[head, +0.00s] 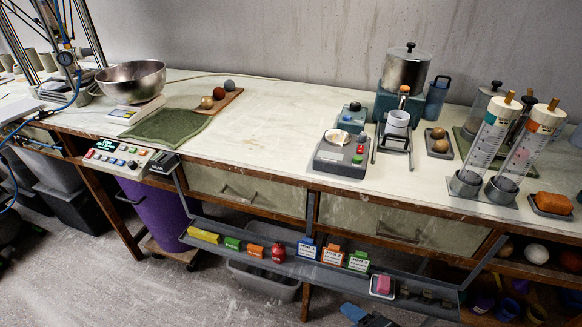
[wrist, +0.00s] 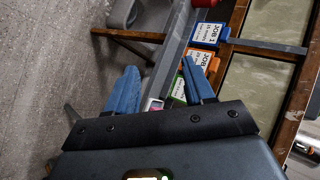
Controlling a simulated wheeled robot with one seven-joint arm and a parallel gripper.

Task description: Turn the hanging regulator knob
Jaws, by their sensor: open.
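A regulator with a round gauge (head: 66,58) hangs at the upper left of the head view, beside a metal frame, with a blue hose running down from it. Its knob is too small to make out clearly. My gripper (head: 366,317) shows only at the bottom edge of the head view, in front of the hanging rail shelf and far to the right of the regulator. In the wrist view my gripper (wrist: 160,82) has its two blue fingers spread apart with nothing held between them. The regulator is not in the wrist view.
A purple bin (head: 152,212) stands below. The floor at left front is clear.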

